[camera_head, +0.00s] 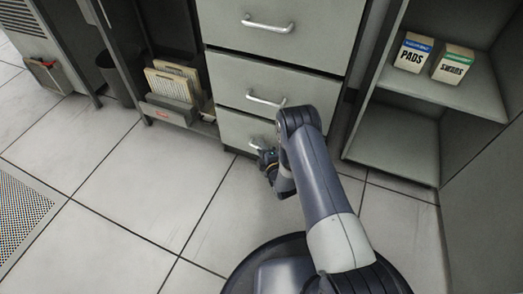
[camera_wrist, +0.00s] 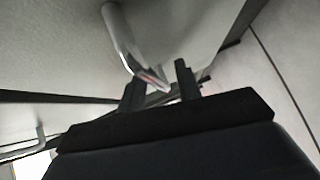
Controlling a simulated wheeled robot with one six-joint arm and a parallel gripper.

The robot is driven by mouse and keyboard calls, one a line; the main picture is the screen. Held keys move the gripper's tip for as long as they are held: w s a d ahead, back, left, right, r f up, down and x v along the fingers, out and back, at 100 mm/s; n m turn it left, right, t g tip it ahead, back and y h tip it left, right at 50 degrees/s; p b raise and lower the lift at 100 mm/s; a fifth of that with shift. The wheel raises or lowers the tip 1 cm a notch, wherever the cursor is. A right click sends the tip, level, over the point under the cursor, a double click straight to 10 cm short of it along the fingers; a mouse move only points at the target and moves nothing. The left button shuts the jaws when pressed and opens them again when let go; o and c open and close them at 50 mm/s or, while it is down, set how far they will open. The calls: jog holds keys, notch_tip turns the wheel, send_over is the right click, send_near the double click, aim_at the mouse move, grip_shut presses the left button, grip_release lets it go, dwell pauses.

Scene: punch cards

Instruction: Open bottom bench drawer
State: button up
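The bottom bench drawer (camera_head: 232,128) is grey and looks flush with the drawers above it in the head view. Its silver bar handle (camera_head: 259,144) is partly hidden behind my arm. My gripper (camera_head: 268,160) is low, just in front of that handle. In the wrist view the drawer front (camera_wrist: 50,50) fills the upper left. The handle (camera_wrist: 120,35) runs down toward the space between the two dark fingers of my gripper (camera_wrist: 160,86). The fingers are apart, with the lower end of the handle appearing between them. I cannot tell whether they touch it.
Above are the middle drawer (camera_head: 230,85) and top drawer (camera_head: 225,30), with bar handles. A shelf (camera_head: 440,88) with PADS (camera_head: 413,53) and SWABS (camera_head: 453,64) boxes stands right. A card-filled box (camera_head: 166,111) is left. The tiled floor (camera_head: 130,190) in front is clear.

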grip_shut()
dwell(0.3)
dwell(0.4)
